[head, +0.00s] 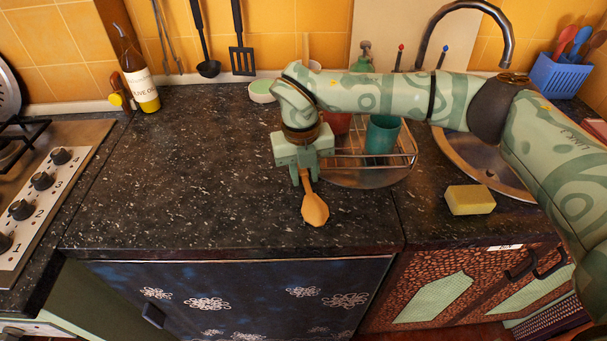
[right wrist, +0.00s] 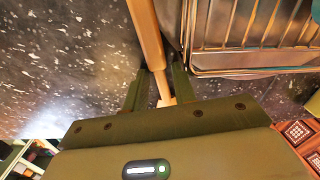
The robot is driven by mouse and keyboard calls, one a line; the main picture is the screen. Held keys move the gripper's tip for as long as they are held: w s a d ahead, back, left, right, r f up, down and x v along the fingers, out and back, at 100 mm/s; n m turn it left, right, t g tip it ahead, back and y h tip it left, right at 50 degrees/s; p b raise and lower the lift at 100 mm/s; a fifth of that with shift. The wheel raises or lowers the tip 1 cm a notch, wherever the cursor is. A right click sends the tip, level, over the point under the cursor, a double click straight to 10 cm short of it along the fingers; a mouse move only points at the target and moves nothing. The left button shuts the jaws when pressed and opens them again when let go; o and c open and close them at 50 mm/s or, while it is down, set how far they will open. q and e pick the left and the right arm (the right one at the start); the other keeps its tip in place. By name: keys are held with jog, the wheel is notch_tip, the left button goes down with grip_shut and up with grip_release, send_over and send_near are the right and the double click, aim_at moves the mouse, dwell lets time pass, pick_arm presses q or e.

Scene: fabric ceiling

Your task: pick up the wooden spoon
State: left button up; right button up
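The wooden spoon (head: 315,209) lies on the dark speckled counter with its bowl toward the front edge. Its handle runs back under my right gripper (head: 305,178), which points down over it. In the right wrist view, the spoon's handle (right wrist: 148,35) passes between the two fingers of my right gripper (right wrist: 157,80). The fingers stand apart with a visible gap beside the handle, so the gripper looks open around it. The far part of the handle is hidden by the gripper in the head view. My left gripper is not in view.
A wire dish rack (head: 400,160) with a teal cup (head: 382,136) stands close on the right. Beyond are the sink (head: 470,165) and a yellow sponge (head: 470,199). An oil bottle (head: 139,75) and a stove (head: 50,190) are left. The counter's left half is clear.

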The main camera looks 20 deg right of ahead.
grip_shut()
jog(key=shift+r, duration=0.1)
